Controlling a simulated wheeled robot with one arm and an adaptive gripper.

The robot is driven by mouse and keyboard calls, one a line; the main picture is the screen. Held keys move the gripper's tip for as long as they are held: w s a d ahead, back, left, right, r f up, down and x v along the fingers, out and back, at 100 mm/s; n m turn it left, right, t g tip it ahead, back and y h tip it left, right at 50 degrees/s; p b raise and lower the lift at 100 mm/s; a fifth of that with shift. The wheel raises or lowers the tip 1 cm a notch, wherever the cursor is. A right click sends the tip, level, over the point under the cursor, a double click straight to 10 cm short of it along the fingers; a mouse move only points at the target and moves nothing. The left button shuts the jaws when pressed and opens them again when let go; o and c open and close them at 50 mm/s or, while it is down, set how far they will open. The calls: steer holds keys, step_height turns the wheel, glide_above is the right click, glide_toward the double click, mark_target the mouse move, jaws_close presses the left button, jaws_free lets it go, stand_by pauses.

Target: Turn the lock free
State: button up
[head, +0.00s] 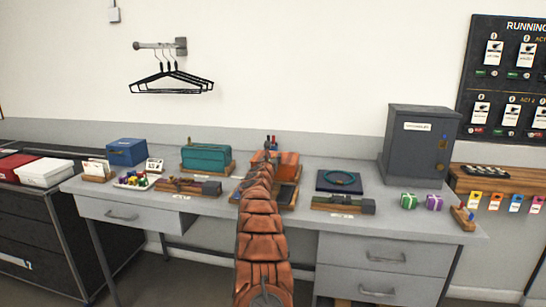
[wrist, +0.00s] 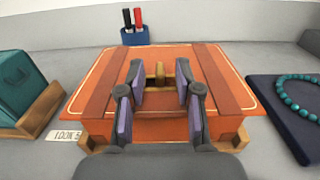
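An orange box (wrist: 108,75) with darker straps sits on a wooden stand on the desk, right in front of my gripper (wrist: 160,100). A small brass lock piece (wrist: 159,74) shows on the box between my finger pads in the wrist view. My fingers are spread apart, one to each side of it, with gaps on both sides. I cannot tell how deep between the pads the brass piece lies. In the head view, my arm hides much of the orange box (head: 289,158) and all of the lock.
A teal case (head: 207,157) stands left of the box, and a dark blue board with a teal bead necklace (head: 341,181) lies to the right. A blue holder with two pens (wrist: 134,36) is behind. A grey cabinet (head: 419,145) stands at the desk's right.

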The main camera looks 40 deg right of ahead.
jaws_close()
stand_by(0.3)
